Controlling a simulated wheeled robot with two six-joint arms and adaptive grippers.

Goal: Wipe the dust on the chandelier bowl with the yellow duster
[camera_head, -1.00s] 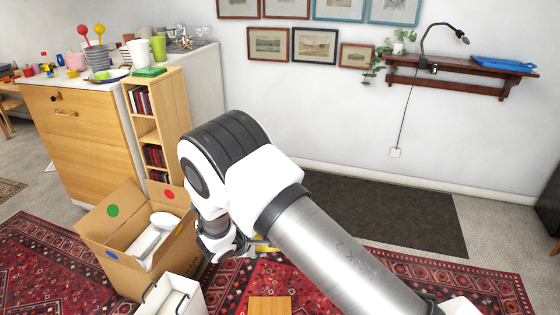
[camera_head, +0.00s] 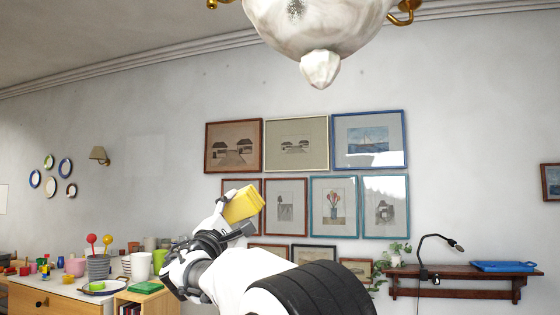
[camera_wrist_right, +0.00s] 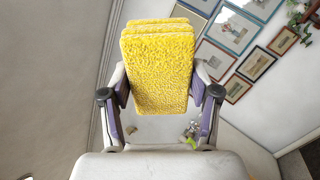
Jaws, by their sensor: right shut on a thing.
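The chandelier bowl (camera_head: 312,30) is white and marbled, with a pale knob (camera_head: 320,69) under it, and hangs at the top of the head view. A dark speckled patch of dust (camera_head: 296,9) shows on it near the top edge of the picture. My right gripper (camera_head: 232,215) is shut on the yellow duster (camera_head: 243,204) and holds it raised, below and left of the bowl, apart from it. In the right wrist view the duster (camera_wrist_right: 158,70) sits between the two fingers (camera_wrist_right: 160,98). My left gripper is not in view.
Brass arms (camera_head: 404,12) stick out beside the bowl. Framed pictures (camera_head: 297,145) hang on the wall behind. A counter with cups and toys (camera_head: 70,290) is at lower left, and a wall shelf (camera_head: 462,281) with a lamp is at lower right. The air between duster and bowl looks clear.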

